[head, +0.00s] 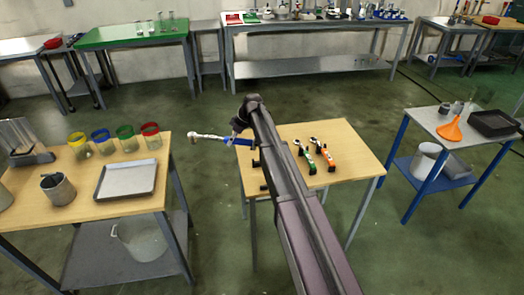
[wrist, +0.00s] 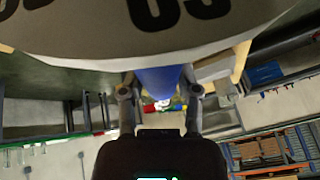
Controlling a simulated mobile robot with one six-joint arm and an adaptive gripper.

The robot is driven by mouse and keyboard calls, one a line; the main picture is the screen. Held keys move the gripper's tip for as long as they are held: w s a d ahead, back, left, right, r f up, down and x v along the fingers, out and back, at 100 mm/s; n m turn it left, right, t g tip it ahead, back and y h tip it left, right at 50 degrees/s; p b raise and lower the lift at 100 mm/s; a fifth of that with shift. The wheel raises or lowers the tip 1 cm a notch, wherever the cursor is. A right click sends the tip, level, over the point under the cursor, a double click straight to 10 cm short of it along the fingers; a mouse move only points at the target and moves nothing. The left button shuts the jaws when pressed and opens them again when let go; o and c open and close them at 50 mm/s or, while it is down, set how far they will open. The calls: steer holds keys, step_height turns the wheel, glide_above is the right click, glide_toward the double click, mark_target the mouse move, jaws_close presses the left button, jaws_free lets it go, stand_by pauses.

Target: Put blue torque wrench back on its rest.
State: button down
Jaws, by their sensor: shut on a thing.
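The blue torque wrench (head: 242,142) has a blue handle and a silver head that points left, past the small wooden table's (head: 356,150) left edge. My gripper (head: 238,127) is shut on its blue handle, mostly hidden behind my arm in the head view. In the wrist view, my gripper (wrist: 160,100) has a finger on each side of the blue handle (wrist: 158,82). Black pegs (head: 256,163) stand at the table's left side, partly hidden by my arm; they look like a rest. A green wrench (head: 306,158) and an orange wrench (head: 325,155) lie on similar black supports.
A wooden table (head: 85,205) at left holds several coloured-rim jars, a metal tray (head: 127,179) and a grey pot (head: 58,188). A blue-legged table (head: 440,125) at right bears an orange funnel (head: 450,130). Open floor separates the tables.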

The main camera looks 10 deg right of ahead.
steer(key=shift+w+d, duration=0.2)
steer(key=shift+d, duration=0.05)
steer(key=shift+s, duration=0.1)
steer(key=shift+s+d+f+m+t+b, duration=0.25)
steer(key=shift+d+m, duration=0.15)
steer(key=shift+m, duration=0.1)
steer(key=shift+s+d+f+m+t+b, duration=0.1)
steer(key=shift+d+f+m+t+b, duration=0.1)
steer(key=shift+d+m, duration=0.25)
steer(key=s+d+f+m+t+h+b, duration=0.3)
steer(key=d+m, duration=0.5)
steer(key=m, duration=0.3)
steer(key=shift+s+d+f+t+h+b, duration=0.3)
steer(key=shift+s+f+t+b, duration=0.15)
steer(key=shift+t, duration=0.2)
steer(key=shift+f+b, duration=0.15)
steer(key=shift+b, duration=0.15)
steer(key=shift+f+b, duration=2.75)
steer(key=shift+a+f, duration=0.1)
